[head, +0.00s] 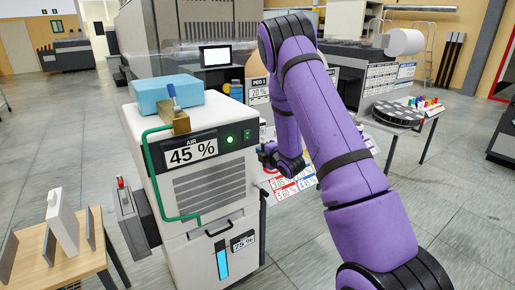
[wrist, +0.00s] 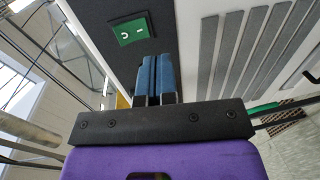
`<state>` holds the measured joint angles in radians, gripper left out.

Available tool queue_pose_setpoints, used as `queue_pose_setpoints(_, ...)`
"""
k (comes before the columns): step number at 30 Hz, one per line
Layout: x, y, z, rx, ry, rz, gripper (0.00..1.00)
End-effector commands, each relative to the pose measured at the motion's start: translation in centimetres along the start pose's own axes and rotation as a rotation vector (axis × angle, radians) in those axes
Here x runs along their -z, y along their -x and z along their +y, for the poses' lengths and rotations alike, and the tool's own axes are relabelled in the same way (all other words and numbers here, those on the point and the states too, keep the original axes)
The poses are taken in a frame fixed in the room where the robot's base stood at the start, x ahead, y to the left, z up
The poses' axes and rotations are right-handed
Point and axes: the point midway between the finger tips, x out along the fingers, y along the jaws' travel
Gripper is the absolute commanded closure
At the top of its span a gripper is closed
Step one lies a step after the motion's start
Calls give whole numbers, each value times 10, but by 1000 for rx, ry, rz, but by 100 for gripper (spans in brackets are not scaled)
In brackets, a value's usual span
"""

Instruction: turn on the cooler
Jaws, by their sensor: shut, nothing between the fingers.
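The cooler (head: 205,185) is a white cabinet with a dark top panel, an "AIR 45 %" label (head: 191,151), a lit green lamp (head: 229,139) and a small green switch (head: 247,134). In the wrist view the green switch (wrist: 136,29) shows two white marks, a ring-like one and a bar, on the dark panel. My gripper (wrist: 156,58) is shut and empty, its blue fingers pointing towards the panel just below the switch in that view. They look apart from the switch; the exact gap is unclear. In the head view my gripper is beside the cooler's right front, its fingertips hard to make out.
A blue box (head: 166,93) and a brass block (head: 174,121) sit on the cooler. A green tube (head: 149,172) loops along its front left. A wooden table (head: 68,258) stands at the left, and a table with a black round tray (head: 397,113) at the right.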

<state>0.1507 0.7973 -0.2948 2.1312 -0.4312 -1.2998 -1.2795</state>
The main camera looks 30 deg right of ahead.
Motion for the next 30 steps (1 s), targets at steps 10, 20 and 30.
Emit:
queue_pose_setpoints(10,0,49,-15,3,-1,-2,100)
queue_pose_setpoints(20,0,60,-18,1,0,0,100)
queue_pose_setpoints(30,0,60,-17,1,0,0,100)
